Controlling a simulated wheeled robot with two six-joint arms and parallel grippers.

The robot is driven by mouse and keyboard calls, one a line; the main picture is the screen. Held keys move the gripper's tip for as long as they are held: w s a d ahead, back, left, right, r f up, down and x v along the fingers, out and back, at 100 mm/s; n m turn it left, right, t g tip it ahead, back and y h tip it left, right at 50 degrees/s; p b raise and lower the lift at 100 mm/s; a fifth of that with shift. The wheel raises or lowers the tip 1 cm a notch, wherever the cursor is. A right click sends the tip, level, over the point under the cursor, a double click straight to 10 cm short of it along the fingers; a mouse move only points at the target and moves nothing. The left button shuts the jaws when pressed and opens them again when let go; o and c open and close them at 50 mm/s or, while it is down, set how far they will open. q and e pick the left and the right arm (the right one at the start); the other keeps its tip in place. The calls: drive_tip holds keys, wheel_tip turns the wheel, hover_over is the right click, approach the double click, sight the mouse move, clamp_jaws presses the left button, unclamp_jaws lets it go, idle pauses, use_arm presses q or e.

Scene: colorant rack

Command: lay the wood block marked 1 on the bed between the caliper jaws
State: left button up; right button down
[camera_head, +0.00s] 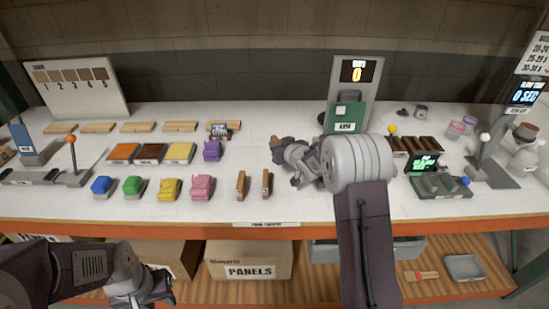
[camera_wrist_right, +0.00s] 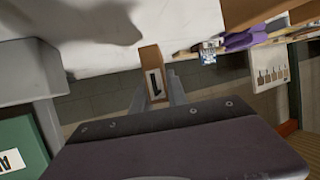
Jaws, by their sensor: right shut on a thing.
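The wood block marked 1 (camera_wrist_right: 153,78) is pinched between the fingers of my right gripper (camera_wrist_right: 158,92) in the wrist view, its black 1 facing the camera. In the head view my right gripper (camera_head: 286,152) is above the middle of the table, with the block's brown end (camera_head: 277,143) at its tip. A grey fixture (camera_head: 440,186) with raised blocks, a blue knob and a lit green display stands at the right; it looks like the caliper, but its bed and jaws are too small to make out. My left gripper (camera_head: 145,292) hangs low, in front of the table; its fingers are unclear.
Two upright wood blocks (camera_head: 240,185) stand near the front edge. Toy cars, including a pink one (camera_head: 202,187), and coloured panels (camera_head: 180,152) fill the left. A tower with a green box (camera_head: 347,117) stands behind my right arm. Dark pieces (camera_head: 425,145) lie behind the grey fixture.

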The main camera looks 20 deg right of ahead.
drive_tip(key=shift+w+a+f, duration=0.25)
drive_tip(key=shift+w+f, duration=0.05)
drive_tip(key=shift+w, duration=0.1)
drive_tip(key=shift+f+b, duration=0.3)
drive_tip(key=shift+f, duration=1.7)
drive_tip(key=shift+s+f, duration=0.1)
drive_tip(key=shift+f, duration=0.05)
drive_tip(key=c, duration=1.3)
unclamp_jaws()
